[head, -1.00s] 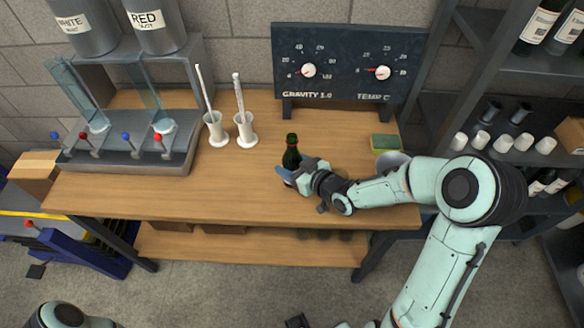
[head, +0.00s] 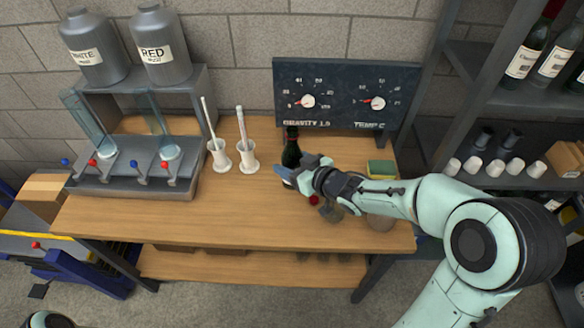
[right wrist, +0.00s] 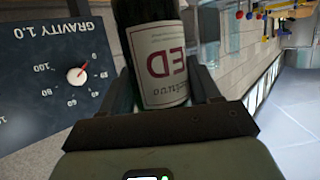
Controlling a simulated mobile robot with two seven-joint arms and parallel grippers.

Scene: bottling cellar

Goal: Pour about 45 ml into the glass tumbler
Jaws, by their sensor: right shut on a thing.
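A dark green bottle (head: 291,152) with a red band at its neck stands upright in my right gripper (head: 297,174), over the middle of the bench. In the right wrist view the bottle (right wrist: 160,50) sits between the two fingers (right wrist: 160,105), and its white label reads RED. The gripper is shut on it, and the bottle seems to be held above the bench top. My left gripper is out of view.
A dispenser rack (head: 130,180) with glass tubes stands at the left, two white holders (head: 219,153) beside it. A gauge board (head: 345,92) is behind the bottle. A sponge (head: 381,168) lies at the right, near my forearm. The bench front left of the gripper (head: 200,220) is clear.

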